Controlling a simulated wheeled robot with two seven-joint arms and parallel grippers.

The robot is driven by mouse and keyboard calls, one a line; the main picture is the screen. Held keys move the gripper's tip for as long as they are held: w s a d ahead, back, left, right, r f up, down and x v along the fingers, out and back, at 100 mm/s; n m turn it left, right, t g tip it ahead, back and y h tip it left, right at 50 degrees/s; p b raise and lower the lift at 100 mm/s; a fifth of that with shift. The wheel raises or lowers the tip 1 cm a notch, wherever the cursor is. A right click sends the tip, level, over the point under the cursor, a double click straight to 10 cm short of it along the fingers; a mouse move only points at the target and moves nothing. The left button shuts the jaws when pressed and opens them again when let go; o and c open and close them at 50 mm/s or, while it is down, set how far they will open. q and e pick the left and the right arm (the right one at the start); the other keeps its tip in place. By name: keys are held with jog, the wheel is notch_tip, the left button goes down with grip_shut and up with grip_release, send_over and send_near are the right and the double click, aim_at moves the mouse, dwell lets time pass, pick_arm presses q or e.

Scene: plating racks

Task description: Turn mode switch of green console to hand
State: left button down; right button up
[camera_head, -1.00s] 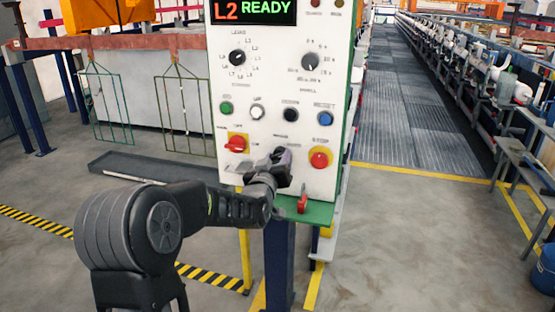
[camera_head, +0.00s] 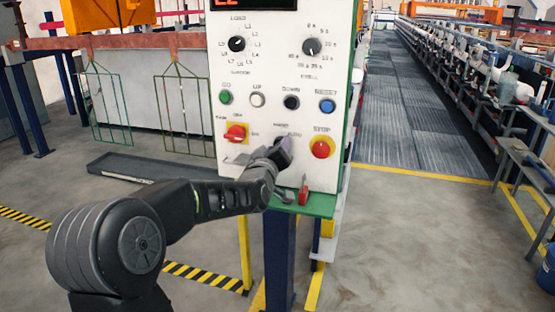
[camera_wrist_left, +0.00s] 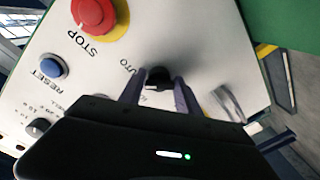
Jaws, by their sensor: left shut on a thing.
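The green console (camera_head: 212,70) has a white front panel with a green edge, in the middle of the head view. Its mode switch, a small black knob (camera_wrist_left: 158,76), shows in the left wrist view beside the printed word AUTO. My left gripper (camera_wrist_left: 160,92) has one finger on each side of this knob and is shut on it. In the head view my left gripper (camera_head: 284,150) covers the knob at the panel's lower middle, so the way its pointer faces is hidden. My right gripper is in neither view.
A red STOP button (camera_head: 321,148) sits close right of my left gripper. A red rotary switch (camera_head: 235,133) on a yellow plate is to the left. A red padlock-like piece (camera_head: 304,192) hangs below. Blue, black, white and green buttons sit above.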

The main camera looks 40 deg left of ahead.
pick_arm(q)
jog(key=shift+d+r+n+b, duration=0.1)
jog(key=shift+n+b, duration=1.9)
jog(key=shift+b, duration=0.05)
jog(key=shift+r+n+b, duration=0.1)
jog(key=shift+n+b, duration=1.9)
jog(key=shift+b, duration=0.05)
jog(key=c, duration=1)
grip_release()
jog(key=shift+c, duration=0.2)
jog(key=p+v, duration=0.1)
jog(key=v, duration=0.6)
jog(key=shift+s+r, duration=0.15)
jog(key=shift+s, duration=0.2)
